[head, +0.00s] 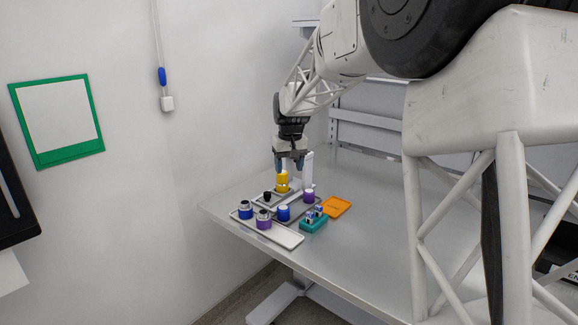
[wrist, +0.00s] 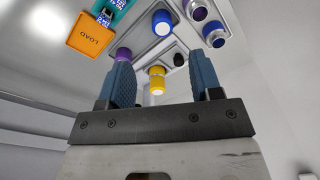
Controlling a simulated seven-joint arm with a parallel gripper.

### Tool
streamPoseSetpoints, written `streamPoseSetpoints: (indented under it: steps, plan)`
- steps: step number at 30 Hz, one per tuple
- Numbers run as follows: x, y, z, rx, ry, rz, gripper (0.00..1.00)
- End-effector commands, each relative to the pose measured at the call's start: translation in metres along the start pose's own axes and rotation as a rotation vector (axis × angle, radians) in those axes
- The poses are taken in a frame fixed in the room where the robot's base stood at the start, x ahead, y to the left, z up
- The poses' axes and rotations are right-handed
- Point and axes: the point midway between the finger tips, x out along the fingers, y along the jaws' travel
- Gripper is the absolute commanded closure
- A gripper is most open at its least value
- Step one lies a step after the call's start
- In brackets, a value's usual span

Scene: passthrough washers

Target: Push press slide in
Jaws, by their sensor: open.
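My gripper (head: 289,166) points down over the back of the workstation on the table. In the wrist view its two blue fingers (wrist: 163,78) are apart, with nothing held between them. A white upright post (head: 308,168) stands just right of the gripper. A small black knob (head: 267,196) sits in front of the yellow cylinder; it also shows in the wrist view (wrist: 179,60). I cannot tell which part is the press slide.
A purple cylinder (head: 308,196) and a blue one (head: 283,213) stand on a grey tray. An orange LOAD tray (head: 336,207) and teal rack (head: 313,223) lie right. The table's right side is clear.

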Motion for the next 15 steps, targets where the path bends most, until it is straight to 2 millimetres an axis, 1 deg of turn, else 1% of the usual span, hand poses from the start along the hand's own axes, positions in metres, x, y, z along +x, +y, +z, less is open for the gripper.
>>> streamPoseSetpoints:
  steps: [5, 8, 11, 15]
  plan:
    - [0.001, 0.000, -0.001, 0.001, 0.000, 0.000, 0.41]
    - [0.003, 0.000, -0.005, 0.004, -0.002, 0.000, 0.41]
    - [0.008, -0.001, -0.014, 0.013, -0.006, 0.001, 0.41]
    - [0.020, -0.003, -0.035, 0.035, -0.014, 0.002, 0.41]
